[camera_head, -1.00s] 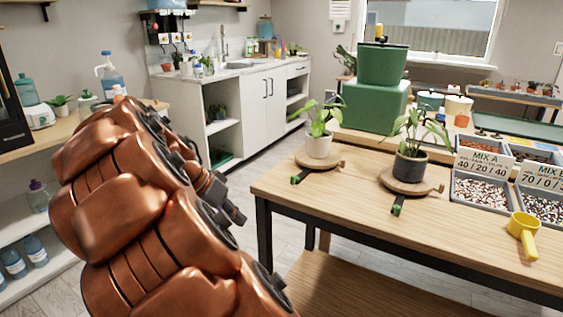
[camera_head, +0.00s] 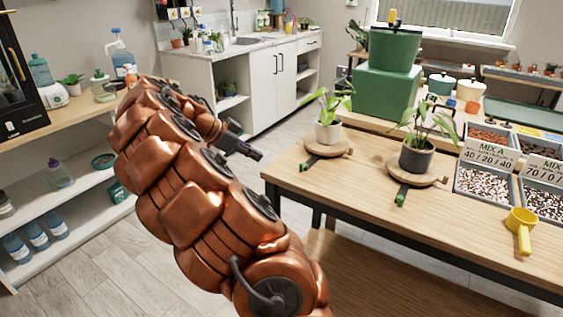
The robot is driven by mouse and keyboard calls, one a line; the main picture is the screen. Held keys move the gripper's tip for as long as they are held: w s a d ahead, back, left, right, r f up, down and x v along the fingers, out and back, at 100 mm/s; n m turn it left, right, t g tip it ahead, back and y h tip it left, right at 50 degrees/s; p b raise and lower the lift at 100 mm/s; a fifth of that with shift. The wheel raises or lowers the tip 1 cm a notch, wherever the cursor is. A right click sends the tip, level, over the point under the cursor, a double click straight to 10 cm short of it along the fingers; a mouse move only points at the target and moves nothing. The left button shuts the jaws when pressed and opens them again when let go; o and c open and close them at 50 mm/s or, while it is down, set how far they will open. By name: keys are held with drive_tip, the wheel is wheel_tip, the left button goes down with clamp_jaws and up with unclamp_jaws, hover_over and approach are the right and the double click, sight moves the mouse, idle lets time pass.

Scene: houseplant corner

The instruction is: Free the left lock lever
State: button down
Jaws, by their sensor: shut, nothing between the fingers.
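The left lock lever (camera_head: 309,161) is a dark bar with a green tip, sticking out toward the front left from under the left round wooden turntable (camera_head: 340,148). A plant in a white pot (camera_head: 328,133) stands on that turntable. A second lever (camera_head: 401,196) with a green tip sticks out under the right turntable (camera_head: 441,178), which bears a plant in a dark grey pot (camera_head: 416,158). My gripper (camera_head: 258,156) is shut and empty, in the air to the left of the left lever and apart from it.
The wooden table (camera_head: 350,190) has clear room in front of the levers. A yellow scoop (camera_head: 521,228) and trays of potting mix (camera_head: 485,184) lie at the right. A green box with a green tank (camera_head: 388,92) stands behind the plants.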

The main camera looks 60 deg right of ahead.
drive_tip(key=x, duration=0.4)
drive_tip(key=r+x, duration=0.1)
drive_tip(key=x, duration=0.3)
drive_tip(key=d+x, duration=0.1)
drive_tip(key=x, duration=0.3)
drive_tip(key=shift+s+r, duration=0.25)
drive_tip(key=shift+s, duration=0.1)
drive_tip(key=shift+s+d, duration=0.3)
drive_tip(key=shift+d, duration=0.25)
